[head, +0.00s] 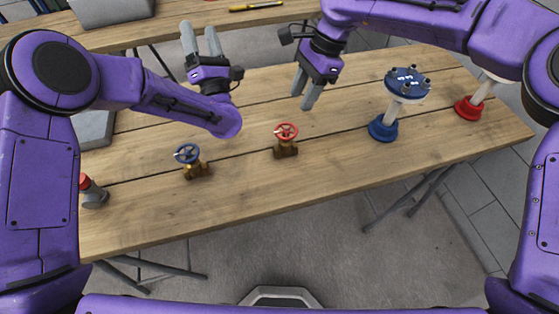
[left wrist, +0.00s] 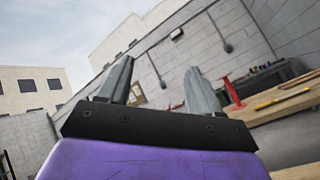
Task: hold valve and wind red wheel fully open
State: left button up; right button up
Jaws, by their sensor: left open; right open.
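A brass valve with a red wheel (head: 286,132) stands upright on the wooden table (head: 340,160), near the middle. A second brass valve with a blue wheel (head: 188,154) stands to its left. My left gripper (head: 201,38) is open and empty, raised with its fingers pointing up, beyond the blue-wheeled valve. Its open fingers also show in the left wrist view (left wrist: 158,85), with nothing between them. My right gripper (head: 304,88) is open and empty, fingers pointing down, above and beyond the red wheel and apart from it.
A blue flanged pipe piece (head: 405,84) stands on the table to the right, with a red-based one (head: 468,108) further right. A small red-capped fitting (head: 93,191) stands at the left end. A second table (head: 180,26) is behind. The table's front edge is clear.

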pick_arm(q)
jog(key=s+d+n+h, duration=0.1)
jog(key=s+d+h, duration=0.2)
jog(key=d, duration=0.4)
jog(key=n+g+h, duration=0.1)
jog(key=g+h, duration=0.4)
jog(key=h, duration=0.4)
send_near(286, 137)
jog(key=w, duration=0.4)
jog(key=f+n, duration=0.1)
jog(key=f, duration=0.1)
jog(key=f+g, duration=0.1)
jog(key=shift+s+d+f+n+y, duration=0.2)
jog(key=shift+f+n+y, duration=0.1)
jog(key=shift+f+n, duration=0.1)
jog(key=shift+w+f, duration=0.1)
jog(key=shift+w, duration=0.1)
jog(key=w, duration=1)
jog(key=shift+d, duration=0.4)
grip_shut()
